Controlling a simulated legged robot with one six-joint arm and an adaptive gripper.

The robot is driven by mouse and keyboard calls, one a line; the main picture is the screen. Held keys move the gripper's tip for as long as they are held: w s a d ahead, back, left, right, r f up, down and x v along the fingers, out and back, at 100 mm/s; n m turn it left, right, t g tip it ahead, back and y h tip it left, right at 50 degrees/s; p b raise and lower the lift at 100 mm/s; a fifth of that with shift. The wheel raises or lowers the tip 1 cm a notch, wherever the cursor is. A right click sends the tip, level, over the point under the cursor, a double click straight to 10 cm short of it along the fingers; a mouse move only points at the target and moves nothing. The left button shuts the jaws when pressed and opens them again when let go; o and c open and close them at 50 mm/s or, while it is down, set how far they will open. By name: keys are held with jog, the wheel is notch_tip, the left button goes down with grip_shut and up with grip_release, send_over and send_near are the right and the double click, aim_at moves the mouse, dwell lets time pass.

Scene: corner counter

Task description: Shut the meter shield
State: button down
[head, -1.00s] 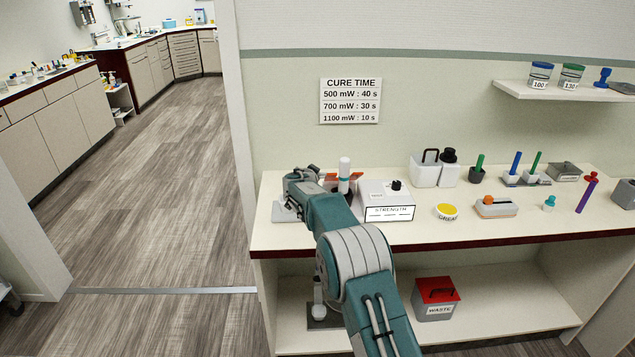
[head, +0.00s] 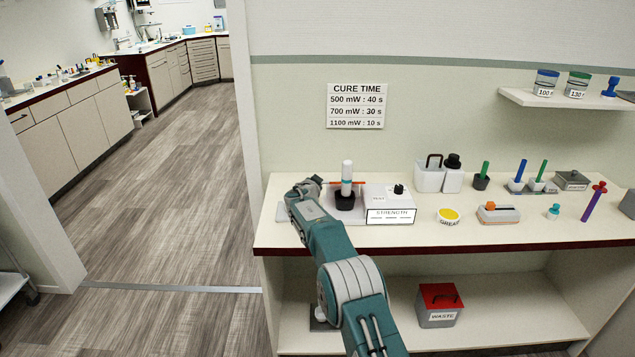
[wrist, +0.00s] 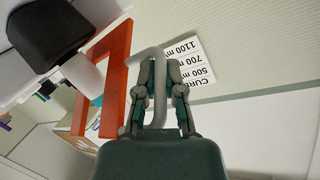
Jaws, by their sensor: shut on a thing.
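The meter shield is an orange frame (wrist: 113,85), large at the left of the wrist view. In the head view the orange shield (head: 360,183) shows only as a thin strip behind a white-topped upright stick. A grey bent handle (wrist: 146,54) lies between the fingers of my gripper (wrist: 160,82), which is shut on it. The handle's end reaches the orange frame. In the head view my gripper (head: 309,186) is at the counter's left end, mostly hidden by my arm. The white meter box (head: 390,203), labelled STRENGTH, stands right of the stick.
The white-topped stick (head: 347,172) stands in a black holder (head: 345,201) close right of my gripper. A yellow-topped tub (head: 448,216) and an orange-and-grey item (head: 498,213) stand further right. A shelf (head: 565,103) hangs above. The counter front (head: 420,233) is mostly clear.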

jog(key=c, duration=0.7)
grip_release()
jog(key=shift+a, duration=0.15)
jog(key=shift+s+r, duration=0.15)
jog(key=shift+s, duration=0.35)
jog(key=shift+a+v, duration=0.2)
jog(key=shift+v, duration=5.2)
